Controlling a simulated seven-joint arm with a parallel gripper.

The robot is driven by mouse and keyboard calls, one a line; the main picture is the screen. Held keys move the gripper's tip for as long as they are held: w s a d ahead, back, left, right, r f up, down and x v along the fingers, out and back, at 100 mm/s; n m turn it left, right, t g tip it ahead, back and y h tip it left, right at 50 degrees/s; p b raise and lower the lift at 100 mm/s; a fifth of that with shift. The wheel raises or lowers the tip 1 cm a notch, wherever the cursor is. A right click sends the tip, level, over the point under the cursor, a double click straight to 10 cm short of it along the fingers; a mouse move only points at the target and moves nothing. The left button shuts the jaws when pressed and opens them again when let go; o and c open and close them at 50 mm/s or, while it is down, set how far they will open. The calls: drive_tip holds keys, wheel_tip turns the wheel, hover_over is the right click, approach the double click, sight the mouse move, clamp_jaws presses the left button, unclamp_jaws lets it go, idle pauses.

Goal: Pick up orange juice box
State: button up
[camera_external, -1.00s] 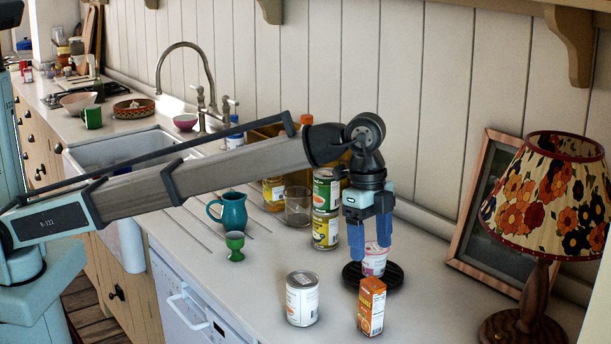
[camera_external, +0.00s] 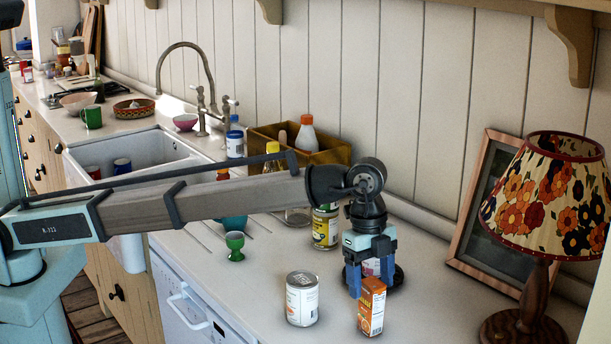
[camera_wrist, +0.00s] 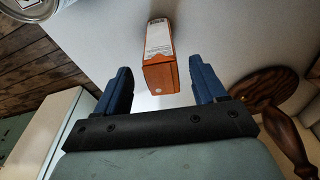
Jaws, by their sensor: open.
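The orange juice box (camera_external: 371,308) stands upright near the front of the counter in the external view. In the wrist view the box (camera_wrist: 159,62) lies ahead, centred between my two blue fingers. My gripper (camera_external: 370,284) is open and empty. In the external view it hangs just behind and above the box, with its fingers near the box's top. In the wrist view my gripper (camera_wrist: 160,88) shows a gap on both sides of the box.
A white-labelled can (camera_external: 302,299) stands just left of the box. A flowered lamp (camera_external: 546,200) stands right. Counter (camera_external: 440,300) between box and lamp is clear.

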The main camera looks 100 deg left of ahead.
sight(373, 302)
drive_tip(key=shift+w+d+f, duration=0.1)
drive_tip(key=shift+w+f, duration=0.1)
drive_tip(key=shift+f, duration=1.2)
drive_tip(key=shift+w+d+f, duration=0.1)
drive_tip(key=shift+w+f, duration=0.05)
drive_tip(key=shift+f, duration=1.25)
drive_tip(key=c, duration=1.2)
drive_tip(key=shift+r, duration=0.15)
